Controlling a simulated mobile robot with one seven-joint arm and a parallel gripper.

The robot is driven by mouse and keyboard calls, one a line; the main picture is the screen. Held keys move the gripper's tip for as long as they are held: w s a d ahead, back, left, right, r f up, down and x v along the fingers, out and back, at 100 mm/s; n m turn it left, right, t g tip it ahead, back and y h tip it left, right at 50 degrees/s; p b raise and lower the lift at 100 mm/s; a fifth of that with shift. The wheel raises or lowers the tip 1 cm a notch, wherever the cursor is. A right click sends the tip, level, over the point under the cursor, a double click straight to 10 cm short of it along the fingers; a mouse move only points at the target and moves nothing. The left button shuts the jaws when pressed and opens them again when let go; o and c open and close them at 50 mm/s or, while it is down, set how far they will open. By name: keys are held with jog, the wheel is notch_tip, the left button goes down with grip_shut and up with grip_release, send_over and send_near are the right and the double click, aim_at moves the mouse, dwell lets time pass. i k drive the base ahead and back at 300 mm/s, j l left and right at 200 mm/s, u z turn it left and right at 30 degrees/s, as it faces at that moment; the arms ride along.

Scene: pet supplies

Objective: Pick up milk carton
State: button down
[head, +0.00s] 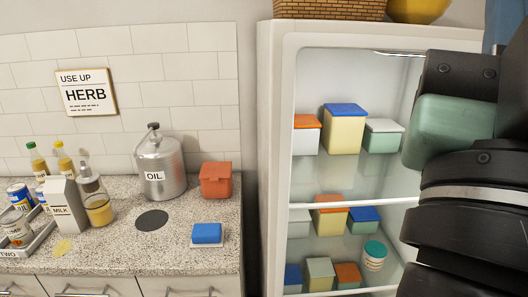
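The milk carton (63,208) is white with a grey slanted top and the word MILK on its front. It stands upright on the left part of the speckled counter (127,246), just right of the tray of cans. A clear dispenser with yellow liquid (96,202) stands close at its right; I cannot tell whether they touch. My arm fills the right edge of the head view, in front of the open fridge and well away from the carton. My gripper's fingers do not show, so its state is hidden.
A grey tray (38,240) with several cans stands left. Two bottles (64,160) are behind the carton. A metal oil canister (160,170), orange container (216,180) and blue sponge-like block (207,233) stand right. The fridge (275,150) holds several boxes.

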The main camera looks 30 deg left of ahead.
aim_at(62, 195)
jog(key=u, duration=2.1)
